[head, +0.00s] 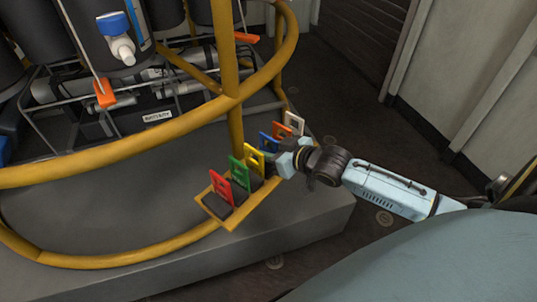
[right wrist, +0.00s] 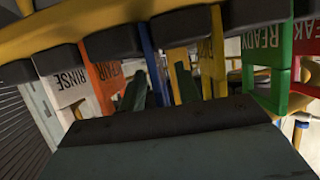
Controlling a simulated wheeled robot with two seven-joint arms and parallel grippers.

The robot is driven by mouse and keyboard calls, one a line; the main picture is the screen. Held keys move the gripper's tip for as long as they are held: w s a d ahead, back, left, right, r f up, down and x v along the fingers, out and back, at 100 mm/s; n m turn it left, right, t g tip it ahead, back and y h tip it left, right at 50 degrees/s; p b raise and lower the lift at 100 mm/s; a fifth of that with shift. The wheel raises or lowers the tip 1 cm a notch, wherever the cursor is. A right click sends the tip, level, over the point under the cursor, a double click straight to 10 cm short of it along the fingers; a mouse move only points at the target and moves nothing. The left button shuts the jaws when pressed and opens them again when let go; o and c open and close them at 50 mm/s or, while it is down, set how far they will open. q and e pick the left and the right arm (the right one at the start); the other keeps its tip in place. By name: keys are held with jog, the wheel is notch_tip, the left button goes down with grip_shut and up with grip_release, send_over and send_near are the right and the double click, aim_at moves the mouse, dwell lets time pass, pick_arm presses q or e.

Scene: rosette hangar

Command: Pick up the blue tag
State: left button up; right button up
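The blue tag (head: 268,142) stands upright in the rack (head: 232,222) between the yellow tag (head: 254,160) and the orange tag (head: 281,131). My right gripper (head: 283,157) is at the rack, just in front of the blue tag, and covers part of it. In the right wrist view the blue tag (right wrist: 151,62) shows edge-on between the two dark fingers (right wrist: 160,90), closer to the left one. The fingers look apart, with a gap beside the tag. Whether either finger touches it is hard to tell. My left gripper is not in view.
A green tag (head: 237,172), a red tag (head: 220,188) and a white tag (head: 294,121) share the rack. A yellow rail (head: 232,104) curves behind and above it. The rack sits at the edge of a grey platform (head: 290,225). Dark floor lies to the right.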

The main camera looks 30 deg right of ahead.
aim_at(268, 137)
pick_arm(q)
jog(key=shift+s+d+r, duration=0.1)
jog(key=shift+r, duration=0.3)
pick_arm(e)
jog(key=shift+w+a, duration=0.1)
jog(key=shift+w, duration=0.15)
grip_shut()
jog(key=shift+r, duration=0.1)
